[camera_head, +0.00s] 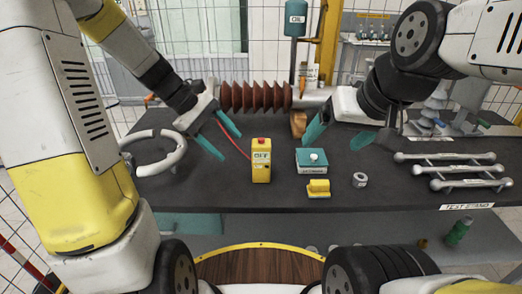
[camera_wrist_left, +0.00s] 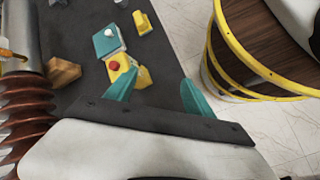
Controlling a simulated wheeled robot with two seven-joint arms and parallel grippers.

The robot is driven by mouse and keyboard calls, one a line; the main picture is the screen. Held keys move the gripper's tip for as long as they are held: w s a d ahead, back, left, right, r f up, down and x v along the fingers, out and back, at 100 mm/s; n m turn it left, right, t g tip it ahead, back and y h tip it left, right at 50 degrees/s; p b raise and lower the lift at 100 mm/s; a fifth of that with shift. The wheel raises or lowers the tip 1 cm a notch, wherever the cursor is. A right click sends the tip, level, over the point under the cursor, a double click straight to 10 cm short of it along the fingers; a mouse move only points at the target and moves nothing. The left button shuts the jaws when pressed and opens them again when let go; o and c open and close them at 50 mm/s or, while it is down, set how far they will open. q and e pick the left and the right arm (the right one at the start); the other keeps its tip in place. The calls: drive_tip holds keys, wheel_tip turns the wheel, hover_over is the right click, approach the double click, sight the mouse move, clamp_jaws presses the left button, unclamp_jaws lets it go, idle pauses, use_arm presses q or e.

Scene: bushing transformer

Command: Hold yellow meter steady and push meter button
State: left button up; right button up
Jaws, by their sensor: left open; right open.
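The yellow meter (camera_head: 261,173) stands upright on the dark bench, with a red button (camera_head: 262,141) on top and a small display on its front. In the left wrist view the meter (camera_wrist_left: 142,76) lies just beyond and left of the gap between my fingers, and its red button (camera_wrist_left: 115,66) is visible. My left gripper (camera_head: 231,148) is open and empty, to the left of the meter and apart from it. My right gripper (camera_head: 330,147) is open and empty, to the right of the meter, above and behind the teal box.
A teal box with a white knob (camera_head: 311,167), a yellow block (camera_head: 318,188) and a grey ring (camera_head: 359,180) sit right of the meter. A brown ribbed bushing (camera_head: 255,97) lies behind. Grey racks (camera_head: 460,170) fill the right. A white ring (camera_head: 153,165) is at left.

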sight(258, 169)
use_arm(q)
drive_tip(key=w+f+n+h, duration=0.1)
drive_tip(key=w+f+n, duration=0.1)
drive_tip(key=w+f, duration=0.1)
drive_tip(key=w+f+n+h, duration=0.2)
drive_tip(key=w+f+n, duration=0.1)
drive_tip(key=f, duration=0.2)
drive_tip(key=w+f+n+h, duration=0.1)
drive_tip(key=w+f+n, duration=0.2)
drive_tip(key=f, duration=0.1)
drive_tip(key=shift+f+h, duration=0.1)
drive_tip(key=shift+h, duration=0.2)
drive_tip(key=shift+x, duration=5)
drive_tip(key=c, duration=0.8)
use_arm(e)
drive_tip(key=shift+c, duration=0.3)
clamp_jaws()
drive_tip(key=shift+w, duration=0.1)
